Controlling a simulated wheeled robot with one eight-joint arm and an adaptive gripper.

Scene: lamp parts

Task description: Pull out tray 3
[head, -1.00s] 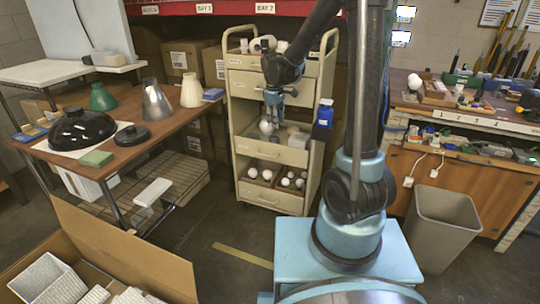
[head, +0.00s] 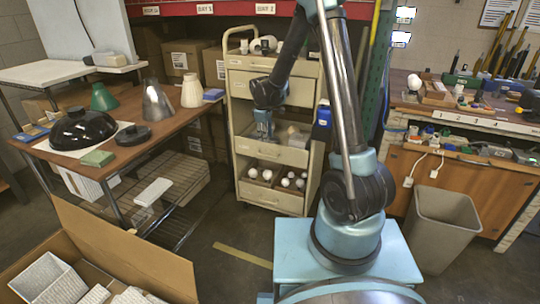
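A cream trolley (head: 233,110) with stacked trays stands in the middle of the head view. The third tray down (head: 285,157), which I take as tray 3, has a plain cream front. A small pale box (head: 293,138) sits in it. My gripper (head: 262,138) points downward at the left-middle of this tray, near its front edge. Its fingers look close together, but they are small and seen from behind. I cannot tell whether they touch the tray or hold anything. The gripper hides part of the tray's contents.
The lowest tray (head: 270,197) holds several white bulbs. A blue bottle (head: 323,116) hangs at the trolley's right side. A lamp-part table (head: 150,140) stands left and a grey bin (head: 440,225) right. The floor in front of the trolley is clear.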

